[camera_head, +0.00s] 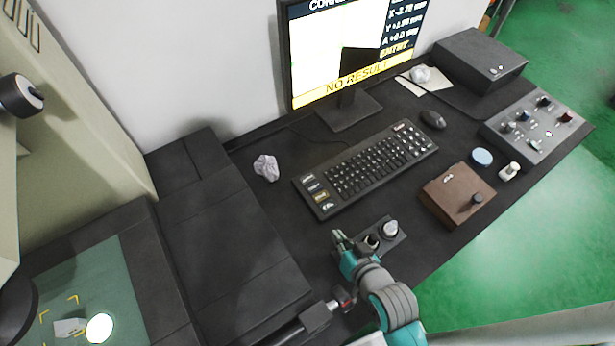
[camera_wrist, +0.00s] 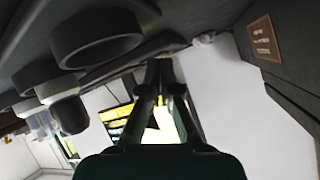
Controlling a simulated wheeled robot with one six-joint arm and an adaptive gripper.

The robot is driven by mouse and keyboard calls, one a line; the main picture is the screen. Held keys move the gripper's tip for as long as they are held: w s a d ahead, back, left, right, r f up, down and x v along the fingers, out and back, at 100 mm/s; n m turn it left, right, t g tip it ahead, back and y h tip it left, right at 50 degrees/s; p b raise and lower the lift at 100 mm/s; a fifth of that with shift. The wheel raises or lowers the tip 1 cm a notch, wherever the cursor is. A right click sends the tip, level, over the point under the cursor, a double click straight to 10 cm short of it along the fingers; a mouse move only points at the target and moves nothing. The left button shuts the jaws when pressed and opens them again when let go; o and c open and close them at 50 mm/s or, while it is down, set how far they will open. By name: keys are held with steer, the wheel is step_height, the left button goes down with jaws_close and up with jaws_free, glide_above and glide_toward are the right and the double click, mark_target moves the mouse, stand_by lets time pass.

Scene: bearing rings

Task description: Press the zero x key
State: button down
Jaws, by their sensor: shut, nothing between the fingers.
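The black keyboard (camera_head: 370,163) lies on the dark desk in front of the monitor. A column of larger labelled keys (camera_head: 317,192) is at its left end, most pale-lettered and one yellowish. The labels are too small to read, so I cannot tell which is the zero x key. My gripper (camera_head: 338,237) is shut and empty, below the keyboard's left part in the head view and apart from it. Its closed fingers also show in the wrist view (camera_wrist: 160,72). I cannot make out the keyboard in the wrist view.
A small box with round knobs (camera_head: 391,231) is just right of my gripper. A brown box (camera_head: 456,194) stands farther right. The monitor (camera_head: 350,50) reads "NO RESULT". Desk between gripper and keyboard looks clear.

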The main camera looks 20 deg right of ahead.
steer(key=shift+m+g+y, duration=0.5)
steer(key=shift+g, duration=0.2)
steer(key=w, duration=0.3)
steer(key=w+r, duration=0.1)
steer(key=w, duration=0.3)
steer(key=w+r, duration=0.1)
steer(key=w, duration=0.3)
steer(key=shift+r, duration=0.2)
step_height(320, 180, up, 7)
steer(key=g+y, duration=0.1)
glide_above(309, 180)
steer(key=shift+r+g, duration=0.15)
steer(key=shift+g, duration=0.15)
steer(key=shift+f, duration=4.4)
steer(key=shift+f, duration=0.15)
steer(key=shift+f, duration=0.3)
